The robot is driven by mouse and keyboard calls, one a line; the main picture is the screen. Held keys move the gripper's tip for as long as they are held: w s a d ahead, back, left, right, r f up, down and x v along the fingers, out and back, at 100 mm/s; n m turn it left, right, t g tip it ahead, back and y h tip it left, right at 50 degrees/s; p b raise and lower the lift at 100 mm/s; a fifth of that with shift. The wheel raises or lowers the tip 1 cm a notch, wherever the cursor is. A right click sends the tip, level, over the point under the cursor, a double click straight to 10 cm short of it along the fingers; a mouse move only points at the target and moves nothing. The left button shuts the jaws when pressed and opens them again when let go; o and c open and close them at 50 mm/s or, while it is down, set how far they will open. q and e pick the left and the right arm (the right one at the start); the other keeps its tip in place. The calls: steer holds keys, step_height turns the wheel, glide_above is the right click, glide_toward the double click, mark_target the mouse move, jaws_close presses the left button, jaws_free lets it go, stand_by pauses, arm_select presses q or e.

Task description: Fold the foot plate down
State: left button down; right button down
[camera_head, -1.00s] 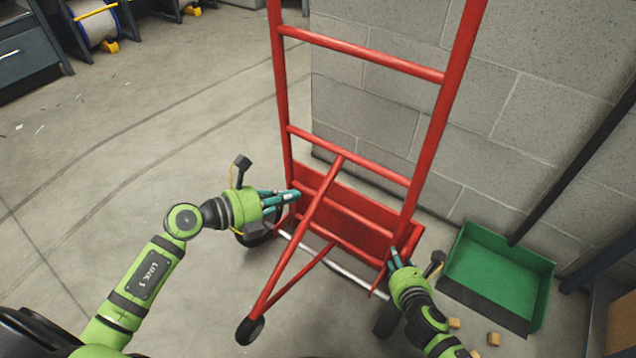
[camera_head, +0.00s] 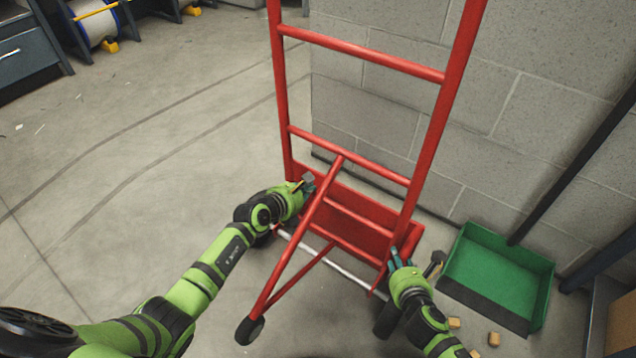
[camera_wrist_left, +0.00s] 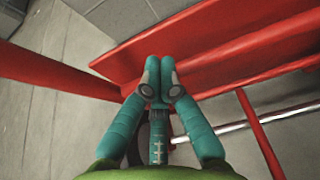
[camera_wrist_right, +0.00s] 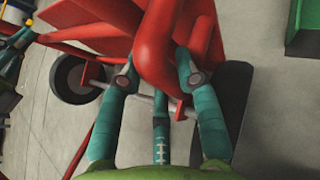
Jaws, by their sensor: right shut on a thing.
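The red hand truck (camera_head: 428,150) stands in front of the block wall. Its red foot plate (camera_head: 375,212) shows as a broad panel behind the lower bars, raised along the frame. My left gripper (camera_head: 308,182) is at the plate's left end, beside the left rail. In the left wrist view its fingertips (camera_wrist_left: 160,66) are together with nothing seen between them, in front of the plate (camera_wrist_left: 215,62). My right gripper (camera_head: 394,252) is shut on the lower end of the right rail. The right wrist view shows this red tube (camera_wrist_right: 158,50) between its fingers.
A green dustpan (camera_head: 500,268) lies right of the truck, with small tan blocks (camera_head: 493,339) in front. The truck's rear strut ends in a small wheel (camera_head: 249,330). The block wall (camera_head: 530,110) is close behind. Open floor lies left.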

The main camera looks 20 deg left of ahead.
mark_target(321, 180)
arm_select(q)
steer(key=shift+x, duration=2.7)
arm_select(e)
steer(key=shift+w, duration=0.1)
arm_select(q)
steer(key=shift+w+d+g, duration=0.15)
steer(key=shift+w+g, duration=0.15)
steer(key=shift+w, duration=0.5)
arm_select(e)
steer(key=shift+s+a+f, duration=0.1)
steer(key=shift+s, duration=0.1)
steer(key=c, duration=0.8)
jaws_free()
steer(key=shift+c, duration=0.2)
arm_select(q)
steer(key=shift+d, duration=0.1)
